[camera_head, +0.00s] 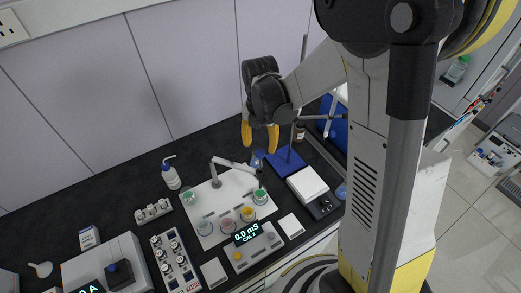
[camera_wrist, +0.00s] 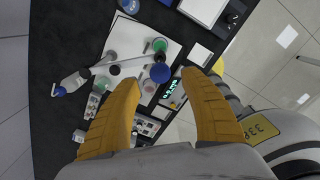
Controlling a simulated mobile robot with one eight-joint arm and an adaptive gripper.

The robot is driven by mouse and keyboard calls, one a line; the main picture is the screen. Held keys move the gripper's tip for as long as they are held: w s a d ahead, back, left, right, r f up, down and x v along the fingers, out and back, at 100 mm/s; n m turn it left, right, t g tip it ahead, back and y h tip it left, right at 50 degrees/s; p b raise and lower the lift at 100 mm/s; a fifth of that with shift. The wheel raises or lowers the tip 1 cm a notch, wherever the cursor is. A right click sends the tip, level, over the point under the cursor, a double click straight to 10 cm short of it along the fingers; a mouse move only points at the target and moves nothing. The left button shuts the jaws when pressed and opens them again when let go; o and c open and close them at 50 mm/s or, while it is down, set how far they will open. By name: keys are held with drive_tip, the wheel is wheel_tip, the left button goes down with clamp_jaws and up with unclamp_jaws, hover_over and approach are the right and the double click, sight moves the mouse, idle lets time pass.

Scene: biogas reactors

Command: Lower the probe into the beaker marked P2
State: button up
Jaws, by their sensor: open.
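My gripper (camera_head: 260,136) hangs open and empty above the back of the bench; its two yellow fingers also show in the wrist view (camera_wrist: 160,78). The probe (camera_head: 260,178) hangs from the end of a pale stand arm (camera_head: 232,165), near a green beaker (camera_head: 261,198) at the mat's right. Other beakers stand on the white mat: a green one (camera_head: 188,198) at left, a pink one (camera_head: 205,228), a reddish one (camera_head: 228,226) and a yellowish one (camera_head: 248,214). I cannot read which is P2. My gripper is apart from the probe.
A meter (camera_head: 257,246) reading 0.0 mS stands in front of the mat. A blue-based stand (camera_head: 286,163) and a white balance (camera_head: 308,183) are to the right. A wash bottle (camera_head: 171,177) is at left. A round blue thing (camera_wrist: 160,73) shows between my fingers.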

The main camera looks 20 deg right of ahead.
sight(260, 152)
drive_tip(key=shift+f, duration=1.9)
clamp_jaws()
wheel_tip(260, 152, down, 8)
drive_tip(key=b, duration=0.8)
drive_tip(key=shift+f, duration=0.15)
drive_tip(key=shift+s, duration=0.1)
